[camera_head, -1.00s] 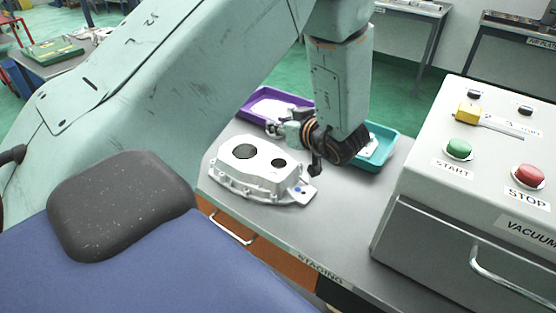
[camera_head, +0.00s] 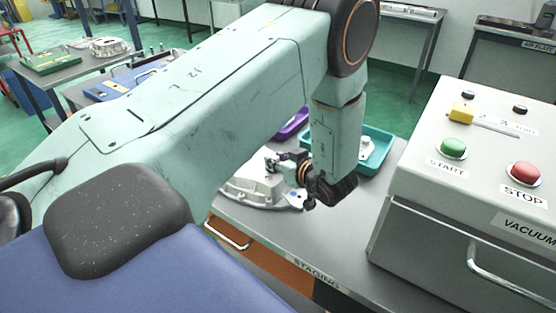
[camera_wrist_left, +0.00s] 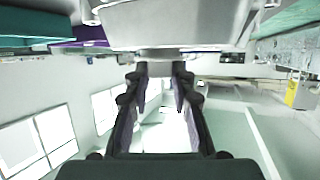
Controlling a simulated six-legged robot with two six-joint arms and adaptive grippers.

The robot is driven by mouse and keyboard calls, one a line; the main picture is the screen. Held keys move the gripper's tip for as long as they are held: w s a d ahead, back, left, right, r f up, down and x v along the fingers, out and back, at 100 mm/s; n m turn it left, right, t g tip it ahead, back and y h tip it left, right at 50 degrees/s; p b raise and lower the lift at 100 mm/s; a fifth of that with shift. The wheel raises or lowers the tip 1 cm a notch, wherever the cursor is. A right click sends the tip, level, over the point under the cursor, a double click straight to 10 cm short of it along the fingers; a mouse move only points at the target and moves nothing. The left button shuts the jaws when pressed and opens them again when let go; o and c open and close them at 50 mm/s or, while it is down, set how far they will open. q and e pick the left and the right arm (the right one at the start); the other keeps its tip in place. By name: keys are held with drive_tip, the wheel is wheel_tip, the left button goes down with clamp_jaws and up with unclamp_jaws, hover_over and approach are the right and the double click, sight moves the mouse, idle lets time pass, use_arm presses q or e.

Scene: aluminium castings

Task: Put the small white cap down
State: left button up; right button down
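My left gripper (camera_head: 272,163) is over the staging table, its fingers pointing left at the light metal casting (camera_head: 240,192). In the left wrist view, the two dark fingers (camera_wrist_left: 160,68) stand apart, and a large grey body, apparently the casting (camera_wrist_left: 180,25), fills the top. A pale rounded piece shows at the fingertips; I cannot tell whether it is the small white cap or part of the casting. The cap is not clearly seen in either view. My right gripper is not in view.
A teal tray (camera_head: 377,146) and a purple tray (camera_head: 293,124) stand behind my wrist on the staging table (camera_head: 310,235). The grey vacuum machine (camera_head: 440,200) with start and stop buttons stands at the right. The table front is clear.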

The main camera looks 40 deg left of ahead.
use_arm(q)
drive_tip(key=shift+o, duration=1.3)
drive_tip(key=shift+s+a, duration=0.15)
drive_tip(key=shift+a, duration=0.15)
drive_tip(key=shift+o, duration=0.8)
drive_tip(key=shift+s, duration=0.1)
drive_tip(key=shift+d+r, duration=0.1)
drive_tip(key=shift+d, duration=0.25)
drive_tip(key=shift+d+r+p, duration=0.15)
drive_tip(key=shift+p, duration=0.15)
drive_tip(key=p+v, duration=0.7)
drive_tip(key=v, duration=0.4)
drive_tip(key=shift+d, duration=0.15)
